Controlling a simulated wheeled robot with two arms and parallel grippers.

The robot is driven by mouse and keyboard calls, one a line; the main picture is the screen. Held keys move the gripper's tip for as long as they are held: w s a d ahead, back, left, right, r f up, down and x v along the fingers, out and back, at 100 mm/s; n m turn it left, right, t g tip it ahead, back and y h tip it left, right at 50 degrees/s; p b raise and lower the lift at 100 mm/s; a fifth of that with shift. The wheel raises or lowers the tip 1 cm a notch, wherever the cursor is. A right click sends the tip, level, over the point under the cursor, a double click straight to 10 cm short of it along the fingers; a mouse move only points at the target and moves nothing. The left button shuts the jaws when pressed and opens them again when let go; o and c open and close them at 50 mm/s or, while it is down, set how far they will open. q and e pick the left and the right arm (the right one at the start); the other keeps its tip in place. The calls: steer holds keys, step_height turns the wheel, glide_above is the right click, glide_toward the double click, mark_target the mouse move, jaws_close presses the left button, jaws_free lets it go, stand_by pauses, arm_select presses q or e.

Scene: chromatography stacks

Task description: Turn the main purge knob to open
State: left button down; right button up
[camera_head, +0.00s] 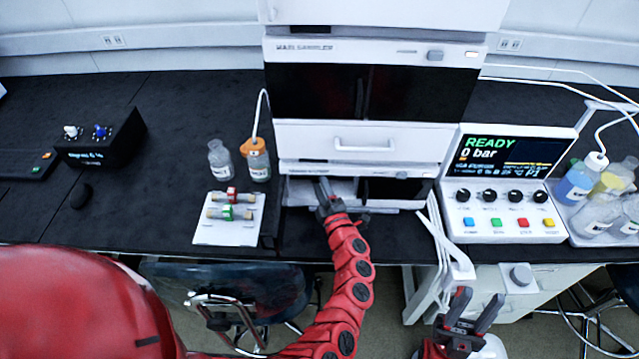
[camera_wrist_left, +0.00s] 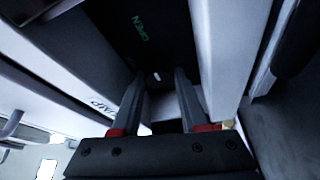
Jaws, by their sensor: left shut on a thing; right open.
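My left gripper (camera_head: 322,188) reaches into the open bay of the lowest module (camera_head: 292,170) in the central stack. In the left wrist view its two fingers (camera_wrist_left: 160,78) are shut on the dark main purge knob. A short white mark (camera_wrist_left: 157,77) shows between the fingertips. The knob's outline is hard to make out against the dark panel. Green lettering, seemingly OPEN and turned over in this view, stands on the panel (camera_wrist_left: 152,24) beyond the fingertips. My right gripper (camera_head: 475,316) is open and empty, low in front of the bench.
A control box (camera_head: 508,215) right of the stack reads READY and 0 bar. Several bottles stand in a tray at far right. Left of the stack are two bottles (camera_head: 220,160) and a white board (camera_head: 215,236) with fittings. Bay walls stand close around my left gripper.

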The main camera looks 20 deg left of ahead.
stand_by(0.5)
arm_select(q)
steer(key=shift+c, duration=2.2)
jaws_free()
steer(key=shift+s+d+f, duration=0.15)
steer(key=shift+s+d, duration=0.1)
steer(key=shift+s, duration=0.05)
steer(key=b+v, duration=0.3)
steer(key=v, duration=1.3)
steer(key=shift+s+d, duration=0.15)
steer(key=shift+s, duration=0.15)
